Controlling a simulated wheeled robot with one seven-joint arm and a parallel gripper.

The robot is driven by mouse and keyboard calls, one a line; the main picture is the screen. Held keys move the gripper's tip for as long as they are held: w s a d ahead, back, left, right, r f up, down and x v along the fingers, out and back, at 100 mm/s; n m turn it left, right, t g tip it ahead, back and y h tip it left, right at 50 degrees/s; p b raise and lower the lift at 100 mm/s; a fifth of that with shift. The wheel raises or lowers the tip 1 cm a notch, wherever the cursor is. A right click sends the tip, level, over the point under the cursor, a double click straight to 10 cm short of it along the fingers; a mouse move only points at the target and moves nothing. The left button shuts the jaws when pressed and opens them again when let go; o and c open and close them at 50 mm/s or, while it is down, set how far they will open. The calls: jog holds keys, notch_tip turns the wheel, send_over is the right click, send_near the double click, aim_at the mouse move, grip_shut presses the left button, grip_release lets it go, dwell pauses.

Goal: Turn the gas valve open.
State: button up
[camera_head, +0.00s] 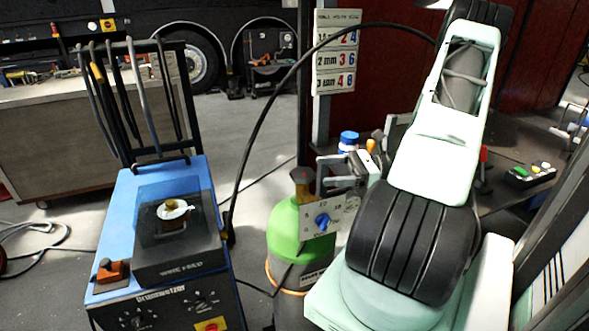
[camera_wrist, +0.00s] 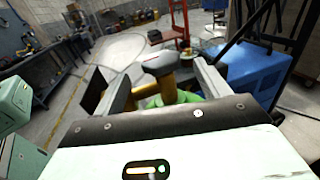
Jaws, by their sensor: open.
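A green gas cylinder (camera_head: 285,228) stands right of the blue welding machine. Its brass valve (camera_head: 301,178) is on top. My gripper (camera_head: 322,172) is open just right of the valve in the head view. In the wrist view, the valve's dark, red-edged handle (camera_wrist: 160,64) and yellow brass body (camera_wrist: 166,90) show between the spread fingers of my gripper (camera_wrist: 162,72). Whether a finger touches the handle I cannot tell.
The blue welding machine (camera_head: 150,215) stands close on the left, with a black box (camera_head: 180,245) on top. A black hose (camera_head: 262,110) arches over the cylinder. A bench with a button box (camera_head: 530,174) is at the right.

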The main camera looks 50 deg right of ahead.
aim_at(295, 172)
jog(key=p+x, duration=0.1)
jog(key=x, duration=0.8)
jog(key=c, duration=1)
